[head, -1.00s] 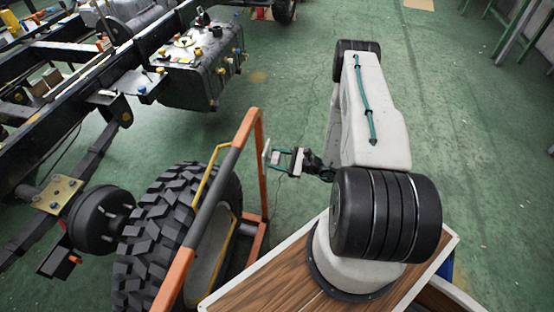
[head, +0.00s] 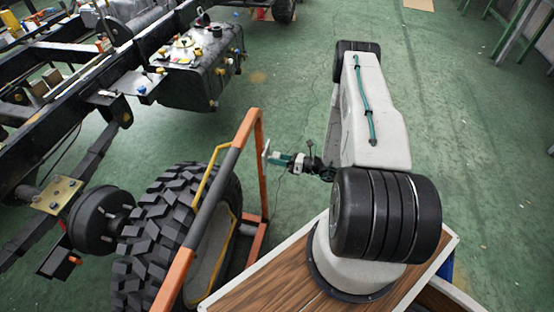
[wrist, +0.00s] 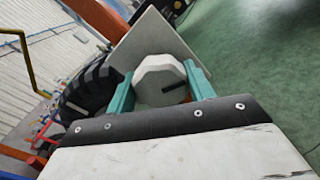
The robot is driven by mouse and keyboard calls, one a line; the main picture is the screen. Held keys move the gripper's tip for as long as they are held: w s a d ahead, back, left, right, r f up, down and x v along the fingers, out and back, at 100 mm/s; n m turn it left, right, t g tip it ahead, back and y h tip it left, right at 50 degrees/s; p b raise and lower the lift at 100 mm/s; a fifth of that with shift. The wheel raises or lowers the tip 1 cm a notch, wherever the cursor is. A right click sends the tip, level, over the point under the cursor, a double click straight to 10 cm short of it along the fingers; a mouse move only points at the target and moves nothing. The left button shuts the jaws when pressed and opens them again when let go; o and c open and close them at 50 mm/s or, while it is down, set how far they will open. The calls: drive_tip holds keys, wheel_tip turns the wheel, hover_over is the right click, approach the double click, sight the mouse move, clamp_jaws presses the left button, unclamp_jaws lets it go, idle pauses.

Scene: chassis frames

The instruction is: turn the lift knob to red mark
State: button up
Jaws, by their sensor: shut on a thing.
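The lift knob (wrist: 152,72) is a pale, many-sided knob with a dark line on its face, in the middle of the wrist view. It sits in front of a flat grey plate (wrist: 158,35), whose edge also shows in the head view (head: 266,154). My gripper (wrist: 160,88) has its teal fingers on either side of the knob, shut on it. In the head view my gripper (head: 277,159) is at the plate on the orange frame, and the knob is hidden there. I cannot make out a red mark.
The orange lift frame (head: 255,135) stands beside a large black tyre (head: 165,205). A truck chassis with a black tank (head: 205,75) is at the upper left. Green floor (head: 290,70) is open beyond my arm.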

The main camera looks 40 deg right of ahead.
drive_tip(key=m, duration=0.4)
drive_tip(key=shift+d+m, duration=0.1)
drive_tip(key=shift+m, duration=0.2)
drive_tip(key=shift+f+m, duration=0.15)
drive_tip(key=shift+m, duration=1.85)
drive_tip(key=o, duration=1)
drive_tip(key=v, duration=0.8)
